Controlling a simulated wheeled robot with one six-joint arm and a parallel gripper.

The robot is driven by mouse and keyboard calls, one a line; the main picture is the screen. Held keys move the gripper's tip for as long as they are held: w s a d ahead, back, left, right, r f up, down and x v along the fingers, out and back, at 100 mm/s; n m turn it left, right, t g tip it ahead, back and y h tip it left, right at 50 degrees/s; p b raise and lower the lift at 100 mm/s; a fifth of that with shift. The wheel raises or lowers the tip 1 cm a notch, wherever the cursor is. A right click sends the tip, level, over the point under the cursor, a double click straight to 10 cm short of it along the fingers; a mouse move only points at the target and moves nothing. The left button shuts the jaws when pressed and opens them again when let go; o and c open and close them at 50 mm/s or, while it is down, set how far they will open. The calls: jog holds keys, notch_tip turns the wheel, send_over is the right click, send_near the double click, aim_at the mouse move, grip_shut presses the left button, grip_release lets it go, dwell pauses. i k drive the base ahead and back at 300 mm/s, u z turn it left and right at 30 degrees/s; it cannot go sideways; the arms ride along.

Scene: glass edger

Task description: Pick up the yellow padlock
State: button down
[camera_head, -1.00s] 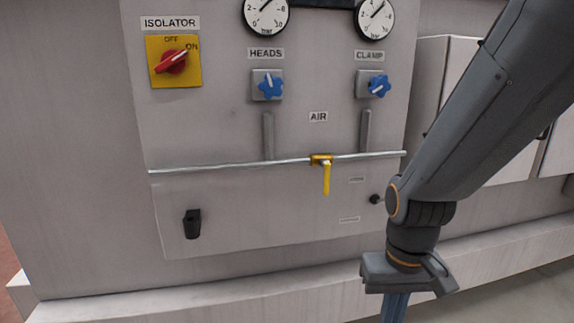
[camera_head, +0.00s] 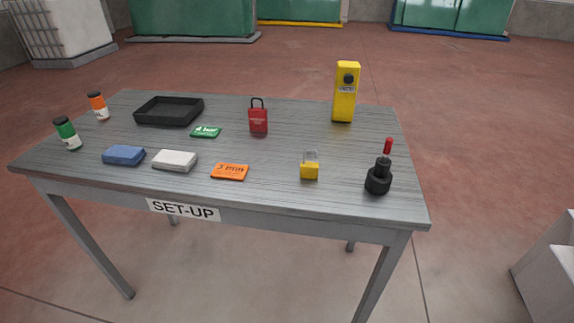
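The yellow padlock (camera_head: 309,171) stands upright near the front edge of the grey table, right of centre. It has a yellow body and a grey shackle on top. A red padlock (camera_head: 258,121) with a dark shackle stands farther back and to the left. The table (camera_head: 330,200) carries a SET-UP label on its front. My gripper is out of view now, so its fingers cannot be seen.
An orange card (camera_head: 230,172) lies left of the yellow padlock. A black red-tipped tool (camera_head: 379,178) stands to its right, and a tall yellow device (camera_head: 345,92) behind. White and blue blocks, a green card, bottles and a black tray (camera_head: 169,111) fill the left.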

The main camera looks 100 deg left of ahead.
aim_at(309, 170)
jog(key=u, duration=3.3)
jog(key=k, duration=0.55)
jog(key=u, duration=0.4)
jog(key=i, duration=1.1)
jog(key=z, duration=0.6)
